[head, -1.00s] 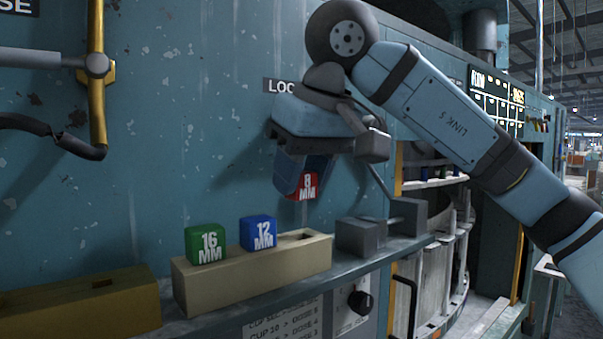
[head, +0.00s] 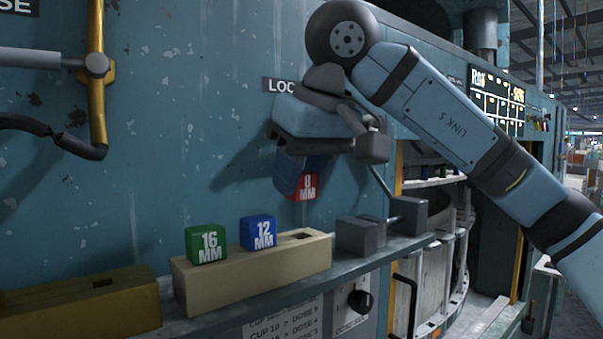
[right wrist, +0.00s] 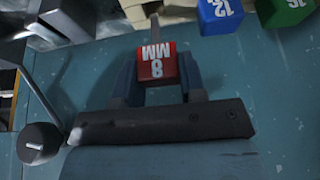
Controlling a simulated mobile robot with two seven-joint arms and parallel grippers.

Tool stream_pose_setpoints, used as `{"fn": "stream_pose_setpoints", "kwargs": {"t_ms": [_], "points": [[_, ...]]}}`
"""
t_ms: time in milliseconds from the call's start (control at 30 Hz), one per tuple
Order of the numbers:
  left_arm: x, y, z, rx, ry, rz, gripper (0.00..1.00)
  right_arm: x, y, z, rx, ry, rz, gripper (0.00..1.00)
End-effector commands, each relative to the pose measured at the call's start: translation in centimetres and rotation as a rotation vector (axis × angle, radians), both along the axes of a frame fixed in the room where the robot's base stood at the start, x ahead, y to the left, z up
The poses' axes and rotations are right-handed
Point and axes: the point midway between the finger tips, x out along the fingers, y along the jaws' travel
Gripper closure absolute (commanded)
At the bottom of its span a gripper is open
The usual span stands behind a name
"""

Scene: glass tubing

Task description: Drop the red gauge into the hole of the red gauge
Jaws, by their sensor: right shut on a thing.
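The red gauge, a cube marked 8 MM (head: 304,188), is held between the fingers of my right gripper (head: 300,180), which is shut on it. It hangs above the beige block (head: 215,283). In the right wrist view the red gauge (right wrist: 157,65) sits between both fingers, and a thin grey pin extends from its far side. The beige block has an empty dark hole (head: 300,237) near its right end. The green 16 MM gauge (head: 206,244) and the blue 12 MM gauge (head: 258,233) sit on the same block. My left gripper is not in view.
A yellow-brown block (head: 80,308) with a dark slot stands on the shelf at left. A dark grey fixture (head: 360,237) stands just right of the beige block. The teal machine wall (head: 180,130) rises close behind. A black knob (head: 360,300) is below the shelf.

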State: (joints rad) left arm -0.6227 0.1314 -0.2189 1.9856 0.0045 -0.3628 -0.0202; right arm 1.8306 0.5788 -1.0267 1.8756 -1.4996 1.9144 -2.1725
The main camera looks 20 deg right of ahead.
Motion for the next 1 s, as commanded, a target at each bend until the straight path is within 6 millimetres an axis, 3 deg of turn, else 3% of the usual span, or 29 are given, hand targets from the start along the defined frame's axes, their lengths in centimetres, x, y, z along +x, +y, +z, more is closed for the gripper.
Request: {"fn": "stream_pose_setpoints", "kwargs": {"t_ms": [1000], "points": [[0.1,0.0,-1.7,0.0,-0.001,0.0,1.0,0.0,0.0,-2.7,0.0,0.0,-0.001,0.89]]}}
